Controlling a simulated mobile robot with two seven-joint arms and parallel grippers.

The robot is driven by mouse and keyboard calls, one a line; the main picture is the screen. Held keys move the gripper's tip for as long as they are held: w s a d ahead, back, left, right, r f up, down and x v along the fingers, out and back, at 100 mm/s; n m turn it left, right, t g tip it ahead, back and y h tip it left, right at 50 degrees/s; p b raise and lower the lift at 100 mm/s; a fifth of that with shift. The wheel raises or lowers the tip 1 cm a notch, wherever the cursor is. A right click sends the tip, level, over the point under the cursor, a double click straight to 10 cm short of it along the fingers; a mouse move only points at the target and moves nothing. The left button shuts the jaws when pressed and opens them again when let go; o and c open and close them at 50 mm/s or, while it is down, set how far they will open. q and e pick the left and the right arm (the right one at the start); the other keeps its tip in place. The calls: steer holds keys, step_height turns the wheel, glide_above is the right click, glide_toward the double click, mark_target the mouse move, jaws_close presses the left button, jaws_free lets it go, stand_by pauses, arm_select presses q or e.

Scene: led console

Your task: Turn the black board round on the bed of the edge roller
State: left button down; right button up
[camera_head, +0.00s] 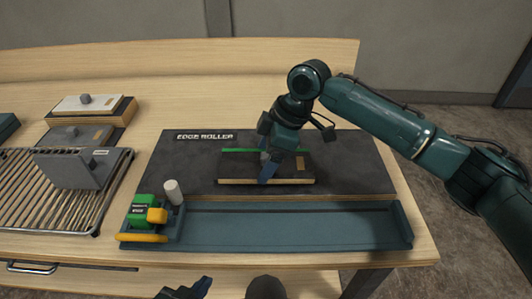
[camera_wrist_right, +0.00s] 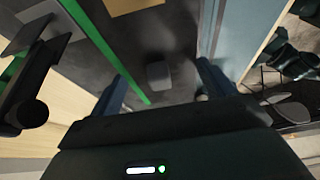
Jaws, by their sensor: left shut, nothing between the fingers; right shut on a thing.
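The black board (camera_head: 234,167) lies flat on the dark bed (camera_head: 350,176) of the edge roller. A green strip (camera_head: 232,150) runs along its far side, its near edge is bare wood, and a tan label (camera_head: 300,163) sits to the right. My right gripper (camera_head: 267,172) is shut on the board from above, around its grey knob, which it largely hides in the head view. The knob (camera_wrist_right: 159,75) shows between the blue fingers in the right wrist view. My left gripper (camera_head: 187,289) is shut and empty at the bottom edge of the head view, away from the board.
A green and yellow roller unit (camera_head: 146,214) and a white cylinder (camera_head: 173,192) stand at the bed's front left. A blue trough (camera_head: 290,226) runs along the front. Left are a wire rack (camera_head: 62,212) with a grey board (camera_head: 75,169) and more stacked boards (camera_head: 88,104).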

steer(key=shift+f, duration=0.85)
stand_by(0.7)
steer(key=o, duration=1.1)
